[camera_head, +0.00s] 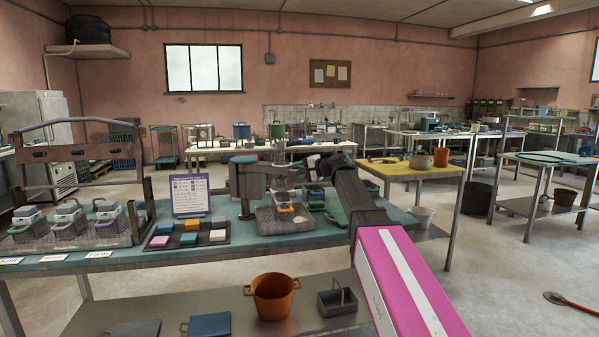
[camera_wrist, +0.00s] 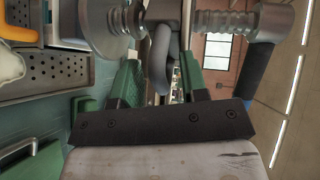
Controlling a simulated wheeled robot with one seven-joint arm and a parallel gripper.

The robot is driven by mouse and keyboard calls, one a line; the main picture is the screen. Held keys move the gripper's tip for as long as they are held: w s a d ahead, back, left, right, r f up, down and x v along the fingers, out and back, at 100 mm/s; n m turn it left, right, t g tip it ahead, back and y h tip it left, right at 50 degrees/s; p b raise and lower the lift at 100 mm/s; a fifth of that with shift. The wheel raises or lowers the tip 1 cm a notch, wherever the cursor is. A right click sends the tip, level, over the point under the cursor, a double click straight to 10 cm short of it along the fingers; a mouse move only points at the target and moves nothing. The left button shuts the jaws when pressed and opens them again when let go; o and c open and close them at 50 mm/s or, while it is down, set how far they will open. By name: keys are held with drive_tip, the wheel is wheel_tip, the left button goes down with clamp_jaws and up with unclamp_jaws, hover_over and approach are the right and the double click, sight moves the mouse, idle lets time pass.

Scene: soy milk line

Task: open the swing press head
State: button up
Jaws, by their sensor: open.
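The swing press (camera_head: 246,182) stands on the teal table, its dark post at left and its head reaching right over a perforated tray (camera_head: 272,225). In the wrist view I see its threaded metal screw (camera_wrist: 228,22) and a round metal plate (camera_wrist: 104,32). A curved grey handle piece (camera_wrist: 160,58) shows between the green fingers of my gripper (camera_wrist: 161,70). The fingers are apart, one on each side of it; I cannot tell whether either touches it. In the head view my dark wrist link hides much of the press's right side.
A purple sign (camera_head: 190,194) and a tray of coloured blocks (camera_head: 158,240) stand at left. An orange pot (camera_head: 272,297) stands on the lower shelf.

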drive_tip(key=shift+c, duration=0.3)
clamp_jaws()
